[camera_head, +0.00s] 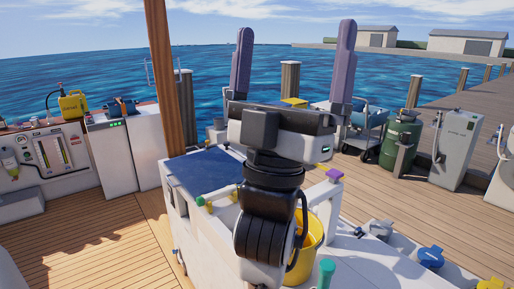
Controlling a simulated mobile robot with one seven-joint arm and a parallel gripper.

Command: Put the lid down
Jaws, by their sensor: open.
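My gripper (296,28) points up and away from me in the middle of the view. Its two purple-grey fingers stand wide apart with nothing between them. Below and beyond it is a white box (208,238) on the deck, with a flat dark blue panel (203,172) on its top at the left. I cannot tell whether this panel is the lid, and no other piece is clearly a lid. My arm and gripper hide the middle and right part of the box top.
A yellow bucket (306,250) is right of my arm. A wooden post (160,85) rises at left, near a white cabinet (110,155). The plank deck at lower left is clear.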

